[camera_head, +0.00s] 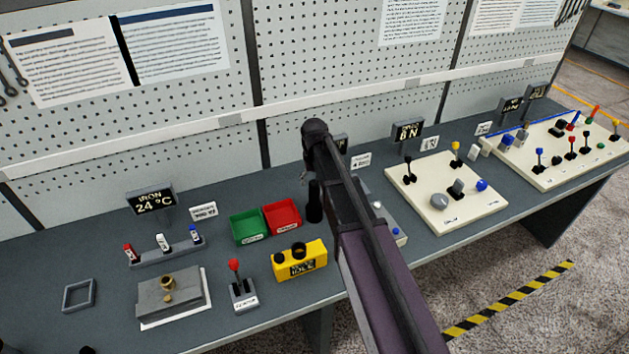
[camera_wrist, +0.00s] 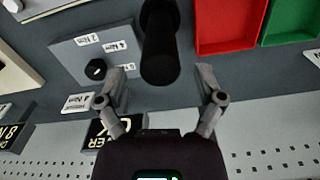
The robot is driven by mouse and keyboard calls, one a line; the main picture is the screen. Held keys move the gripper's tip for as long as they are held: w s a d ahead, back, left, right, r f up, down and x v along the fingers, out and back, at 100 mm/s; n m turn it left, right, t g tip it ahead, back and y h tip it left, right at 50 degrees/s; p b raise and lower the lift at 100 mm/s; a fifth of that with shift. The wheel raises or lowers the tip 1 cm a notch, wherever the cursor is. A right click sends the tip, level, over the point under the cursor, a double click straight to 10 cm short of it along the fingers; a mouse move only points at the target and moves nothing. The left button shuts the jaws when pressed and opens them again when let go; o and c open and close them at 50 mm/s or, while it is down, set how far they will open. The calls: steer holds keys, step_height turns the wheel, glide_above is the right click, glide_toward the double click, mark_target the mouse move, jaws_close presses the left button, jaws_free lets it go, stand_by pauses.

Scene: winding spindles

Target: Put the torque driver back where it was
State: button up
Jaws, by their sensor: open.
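A black cylinder, apparently the torque driver (camera_head: 314,202), stands upright just right of the red bin in the head view. In the wrist view the black driver (camera_wrist: 160,55) shows between the finger lines, partly cut off by the top edge. My gripper (camera_wrist: 163,78) is open, with one finger on each side of the driver. I cannot tell whether either finger touches it. In the head view my own arm hides the gripper. A grey plate (camera_wrist: 72,60) with a black knob (camera_wrist: 96,69) and Nm labels lies beside the driver; the driver's base is not clear.
The red bin (camera_head: 282,216) and green bin (camera_head: 247,227) stand close left of the driver. A yellow box (camera_head: 300,262) sits in front of them. A cream control panel (camera_head: 445,195) lies right of my arm. The pegboard wall (camera_head: 330,60) rises behind.

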steer(key=shift+r+p, duration=3.3)
steer(key=shift+r, duration=0.3)
steer(key=s+d+m, duration=0.1)
steer(key=s+d, duration=0.4)
steer(key=s, duration=0.5)
steer(key=s+d, duration=0.5)
steer(key=s, duration=0.6)
steer(key=shift+d+m, duration=0.25)
steer(key=shift+m, duration=0.15)
step_height(320, 180, down, 8)
steer(key=b, duration=0.8)
steer(key=shift+r, duration=0.1)
